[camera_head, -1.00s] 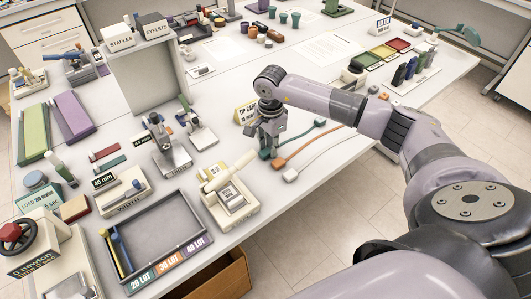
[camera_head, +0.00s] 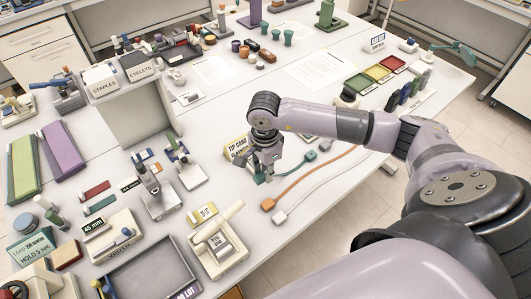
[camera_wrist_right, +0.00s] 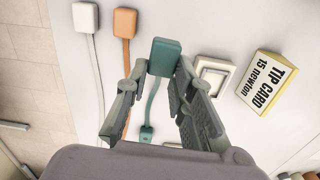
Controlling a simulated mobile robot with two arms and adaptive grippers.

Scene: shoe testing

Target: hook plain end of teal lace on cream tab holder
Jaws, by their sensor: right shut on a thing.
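My right gripper (camera_head: 265,167) is shut on the teal lace near its block-shaped end (camera_head: 262,178). In the right wrist view its fingers (camera_wrist_right: 160,78) stand on both sides of that teal block (camera_wrist_right: 165,57). The teal cord (camera_wrist_right: 153,100) runs back between the fingers to a smaller teal piece (camera_wrist_right: 147,135). In the head view the lace's far part (camera_head: 311,156) lies on the table right of the gripper. I cannot pick out the cream tab holder with certainty; a cream square frame (camera_wrist_right: 213,75) lies beside the block. My left gripper is not in view.
An orange lace end (camera_head: 267,203) and a white lace end (camera_head: 280,216) lie in front of the gripper. A cream device (camera_head: 217,246) with a handle is at the front left.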

